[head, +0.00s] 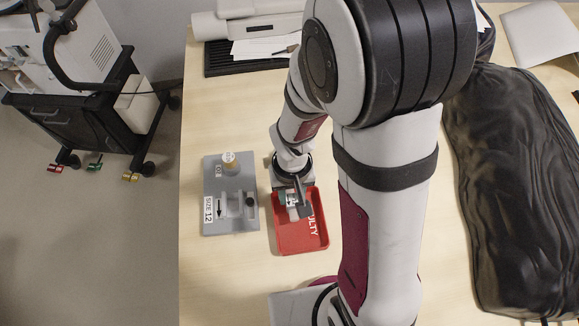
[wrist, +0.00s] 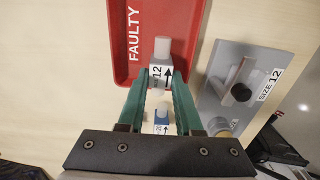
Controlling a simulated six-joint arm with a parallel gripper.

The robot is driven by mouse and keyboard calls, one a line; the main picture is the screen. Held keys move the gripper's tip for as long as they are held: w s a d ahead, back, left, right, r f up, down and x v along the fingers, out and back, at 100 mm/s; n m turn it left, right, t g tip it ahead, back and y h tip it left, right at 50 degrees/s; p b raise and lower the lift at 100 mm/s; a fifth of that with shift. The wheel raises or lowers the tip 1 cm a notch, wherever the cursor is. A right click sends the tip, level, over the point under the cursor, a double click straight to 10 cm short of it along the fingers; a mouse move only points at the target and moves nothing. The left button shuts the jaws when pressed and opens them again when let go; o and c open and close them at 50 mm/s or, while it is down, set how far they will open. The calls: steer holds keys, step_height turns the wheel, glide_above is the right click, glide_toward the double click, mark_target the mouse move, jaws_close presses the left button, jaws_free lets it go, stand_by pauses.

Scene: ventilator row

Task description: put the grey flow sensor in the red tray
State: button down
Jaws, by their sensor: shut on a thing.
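The grey flow sensor (wrist: 162,48) has a white label with "12" and a black arrow, and it sits between my fingertips in the wrist view. My gripper (wrist: 161,80), with green fingers, is shut on it. The red tray (wrist: 122,50), marked FAULTY, lies behind and below the sensor there. In the head view my gripper (head: 294,200) is over the upper part of the red tray (head: 300,245). My wrist partly covers the sensor and tray there. I cannot tell whether the sensor touches the tray floor.
A grey board (head: 213,175) labelled SIZE 12 lies left of the tray, with a tan-topped round piece (head: 229,160) and a black knob (head: 251,202). A small blue-and-white labelled piece (wrist: 162,115) shows between my fingers. A black covered bundle (head: 520,180) lies right.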

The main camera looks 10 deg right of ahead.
mark_target(293, 199)
steer(key=shift+f, duration=0.1)
steer(key=c, duration=0.6)
jaws_free()
step_height(293, 199, up, 12)
steer(key=r, duration=0.1)
steer(key=s+r+m, duration=0.1)
steer(key=s+m, duration=0.1)
steer(key=s, duration=0.2)
steer(key=s+d+r+m+y, duration=0.1)
steer(key=s, duration=0.3)
steer(key=s+r+m, duration=0.2)
steer(key=s, duration=0.2)
steer(key=shift+s+d+m+y, duration=0.2)
steer(key=shift+s+m+y, duration=0.1)
steer(key=shift+s+y, duration=0.1)
